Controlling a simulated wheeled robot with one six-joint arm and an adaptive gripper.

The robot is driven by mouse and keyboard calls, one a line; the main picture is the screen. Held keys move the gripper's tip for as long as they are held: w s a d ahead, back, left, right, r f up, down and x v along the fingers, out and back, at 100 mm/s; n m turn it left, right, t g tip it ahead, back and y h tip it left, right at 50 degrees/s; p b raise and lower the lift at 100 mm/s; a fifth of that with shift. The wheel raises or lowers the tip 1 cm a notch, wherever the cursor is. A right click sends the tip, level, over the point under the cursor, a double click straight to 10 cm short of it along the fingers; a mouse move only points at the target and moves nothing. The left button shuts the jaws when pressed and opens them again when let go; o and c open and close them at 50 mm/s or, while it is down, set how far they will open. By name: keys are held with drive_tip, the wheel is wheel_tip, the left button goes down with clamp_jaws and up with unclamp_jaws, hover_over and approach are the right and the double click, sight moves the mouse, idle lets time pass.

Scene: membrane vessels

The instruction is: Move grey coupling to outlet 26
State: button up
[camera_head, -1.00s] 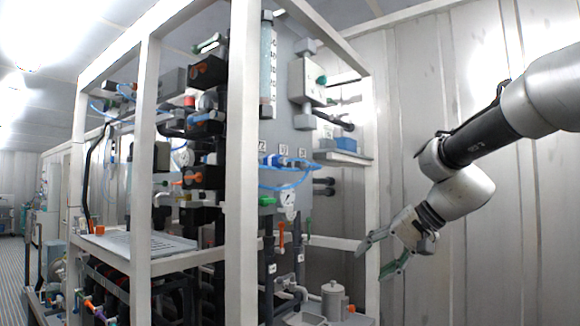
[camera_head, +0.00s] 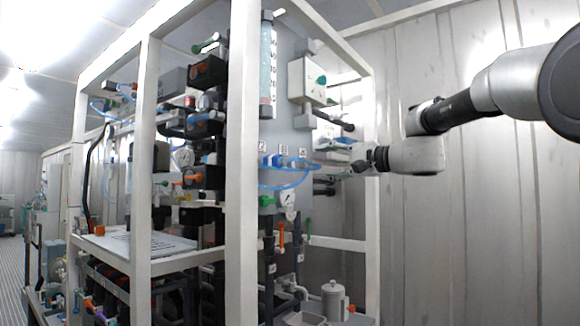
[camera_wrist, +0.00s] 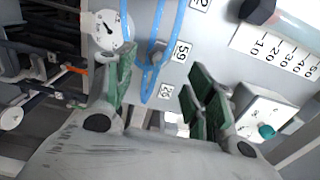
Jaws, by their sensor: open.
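A white frame post (camera_head: 370,220) stands close to my gripper. Blue tubes (camera_head: 285,185) loop in front of the panel. A round gauge (camera_wrist: 107,28) is beside the left finger, and a white box with a green knob (camera_wrist: 265,115) is at right. Open wall space lies right of the frame.

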sight(308, 164)
drive_tip(key=shift+x, duration=4.5)
clamp_jaws()
drive_tip(key=shift+s+d, duration=0.1)
drive_tip(key=shift+d, duration=0.05)
drive_tip(key=shift+v, duration=2.85)
drive_tip(key=shift+d, duration=0.1)
